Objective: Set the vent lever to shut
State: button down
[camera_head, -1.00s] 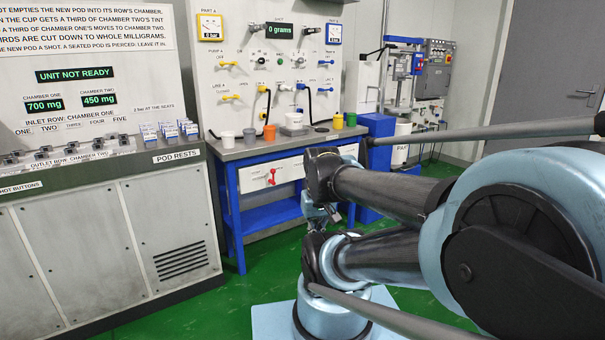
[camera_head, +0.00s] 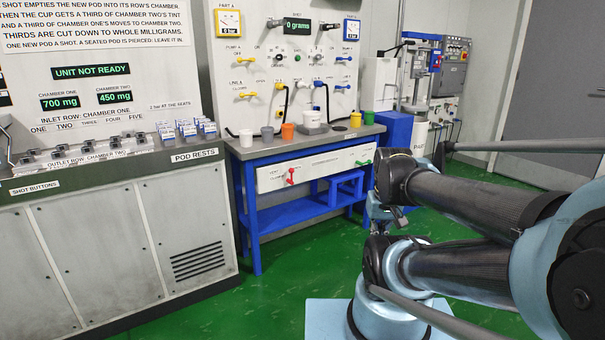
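No lever's label is clear enough to name the vent lever for sure. A red lever (camera_head: 291,176) sits on the left of the white panel (camera_head: 325,168) under the bench top, beside small lettering I cannot read. A green lever (camera_head: 363,162) sits at the panel's right end. Yellow and blue levers are on the upright board above. My gripper (camera_head: 380,229) hangs small and dark below my folded arm, right of the bench and apart from every lever. Its fingers are too small to tell open or shut.
The blue bench (camera_head: 249,215) carries several cups and a white tub (camera_head: 312,119). A grey cabinet (camera_head: 175,235) with a "UNIT NOT READY" display (camera_head: 91,72) fills the left. Green floor (camera_head: 290,275) in front of the bench is clear.

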aim_at(291, 171)
jog(key=z, duration=0.05)
jog(key=i, duration=1)
jog(key=u, duration=0.05)
